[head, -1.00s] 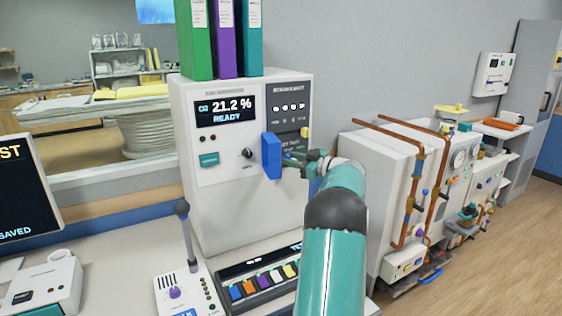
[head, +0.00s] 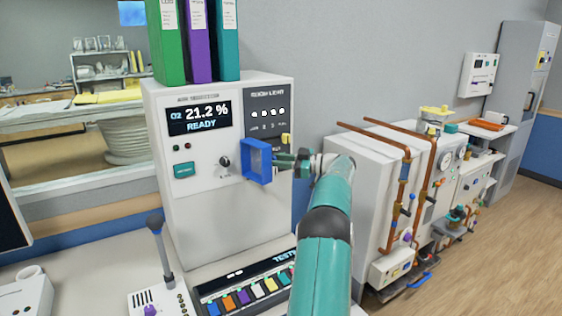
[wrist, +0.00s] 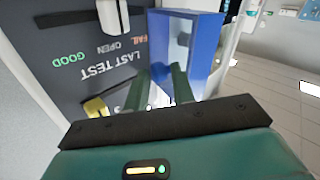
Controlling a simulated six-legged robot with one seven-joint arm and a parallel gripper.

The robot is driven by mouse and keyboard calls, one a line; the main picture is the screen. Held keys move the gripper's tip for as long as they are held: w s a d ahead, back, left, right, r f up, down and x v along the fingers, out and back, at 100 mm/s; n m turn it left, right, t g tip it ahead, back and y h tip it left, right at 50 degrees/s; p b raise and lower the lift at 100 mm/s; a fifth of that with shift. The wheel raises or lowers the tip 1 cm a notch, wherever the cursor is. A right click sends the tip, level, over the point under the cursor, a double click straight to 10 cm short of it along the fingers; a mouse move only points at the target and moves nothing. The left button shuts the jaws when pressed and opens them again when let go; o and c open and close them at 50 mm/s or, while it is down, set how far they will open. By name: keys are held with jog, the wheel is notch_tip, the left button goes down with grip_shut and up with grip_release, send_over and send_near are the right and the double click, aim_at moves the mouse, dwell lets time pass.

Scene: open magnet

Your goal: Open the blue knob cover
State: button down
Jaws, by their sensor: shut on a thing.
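The blue knob cover (head: 256,161) is a hollow blue box standing out from the front of the white analyser (head: 215,215). Its hollow inner side shows in the head view. The black knob (head: 225,161) is uncovered to its left. My gripper (head: 284,160) comes in from the right and is shut on the cover's right side. In the wrist view my gripper's fingers (wrist: 163,80) reach the near edge of the cover (wrist: 203,50). The exact contact of the fingertips is hard to make out there.
Green, purple and teal binders (head: 197,40) stand on the analyser. A yellow part (head: 286,140) sticks out by its dark panel. A lever (head: 157,245) and a row of coloured keys (head: 245,292) are below. A piped cabinet (head: 370,185) stands at right.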

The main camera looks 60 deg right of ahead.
jog(key=shift+w+a+y, duration=0.3)
jog(key=shift+w+a, duration=0.25)
jog(key=shift+w, duration=0.1)
jog(key=c, duration=1.2)
grip_release()
jog(key=shift+r, duration=0.1)
jog(key=shift+d, duration=0.1)
jog(key=v, duration=1.4)
jog(key=shift+s+d, duration=0.15)
jog(key=shift+s, duration=0.25)
jog(key=shift+r, duration=0.1)
